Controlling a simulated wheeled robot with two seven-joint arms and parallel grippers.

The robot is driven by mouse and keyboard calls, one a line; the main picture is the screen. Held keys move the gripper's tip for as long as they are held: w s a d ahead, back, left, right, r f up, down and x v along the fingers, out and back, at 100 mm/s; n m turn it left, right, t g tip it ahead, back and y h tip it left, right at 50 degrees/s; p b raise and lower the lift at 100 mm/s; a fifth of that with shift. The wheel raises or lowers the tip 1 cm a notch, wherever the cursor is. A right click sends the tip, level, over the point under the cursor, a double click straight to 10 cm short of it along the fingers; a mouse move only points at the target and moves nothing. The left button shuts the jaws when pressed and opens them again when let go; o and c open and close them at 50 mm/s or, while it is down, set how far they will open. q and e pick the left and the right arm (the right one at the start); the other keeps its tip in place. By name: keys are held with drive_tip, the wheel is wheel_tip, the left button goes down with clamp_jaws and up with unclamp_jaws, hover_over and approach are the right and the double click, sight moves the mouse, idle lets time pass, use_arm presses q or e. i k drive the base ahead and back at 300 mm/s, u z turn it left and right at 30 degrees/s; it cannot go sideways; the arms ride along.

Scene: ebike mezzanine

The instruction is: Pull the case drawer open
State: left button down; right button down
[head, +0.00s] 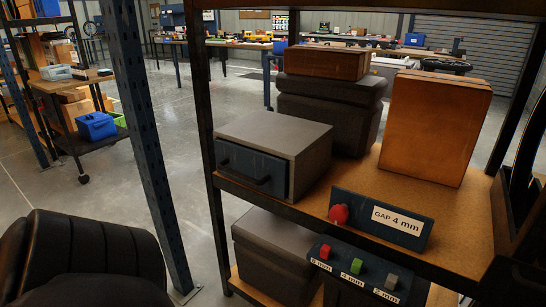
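The case (285,137) is a grey box on the upper wooden shelf, near its left end. Its drawer (240,163) has a dark blue-grey front with a black bar handle (245,172). The drawer front faces the lower left of the picture and looks closed against the case, with no clear gap. Nothing touches the handle. Neither of my grippers shows in the head view.
A dark lidded box (328,112) carrying a brown box (325,62) stands behind the case. An orange-brown box (432,125) stands to the right. A "GAP 4 mm" sign (385,218) sits at the shelf's front. A blue post (150,150) rises left of the shelf.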

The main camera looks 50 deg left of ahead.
sight(247, 165)
drive_tip(key=u, duration=2.45)
drive_tip(key=k, duration=0.65)
drive_tip(key=u, duration=1)
drive_tip(key=i, duration=0.85)
drive_tip(key=z, duration=0.45)
drive_tip(key=i, duration=0.75)
drive_tip(key=z, duration=0.7)
